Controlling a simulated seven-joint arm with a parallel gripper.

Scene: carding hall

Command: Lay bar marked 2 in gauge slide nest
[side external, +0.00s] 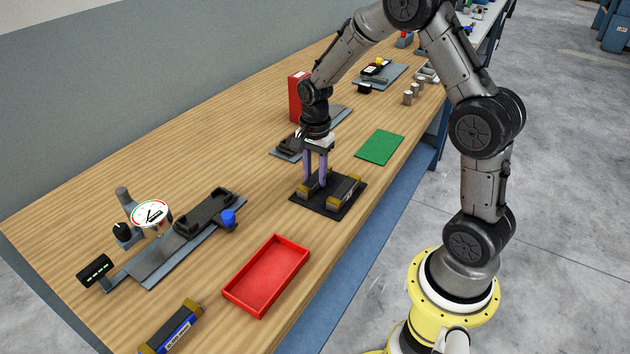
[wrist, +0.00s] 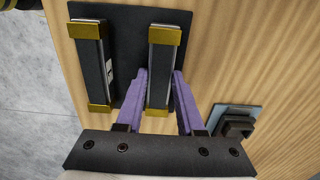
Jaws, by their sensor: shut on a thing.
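Two dark bars with brass-coloured ends lie side by side on a black mat (side external: 325,208), which also shows in the wrist view (wrist: 128,20). My gripper (side external: 315,184) is down at the mat, its purple fingers on both sides of one bar (wrist: 160,72), shut on it. The other bar (wrist: 90,60), also in the side view (side external: 344,190), has a small white mark on its side. I cannot read a number on either bar. The gauge slide (side external: 160,262) stands at left in the side view, with a dial (side external: 151,214) and a dark nest block (side external: 205,207); no bar shows in the nest.
A red tray (side external: 267,275) lies between the gauge slide and the table's front edge. A blue block with brass ends and a label (side external: 172,330) is at bottom left. A green mat (side external: 380,147) and red box (side external: 296,97) are beyond the gripper. Bare wood lies between mat and slide.

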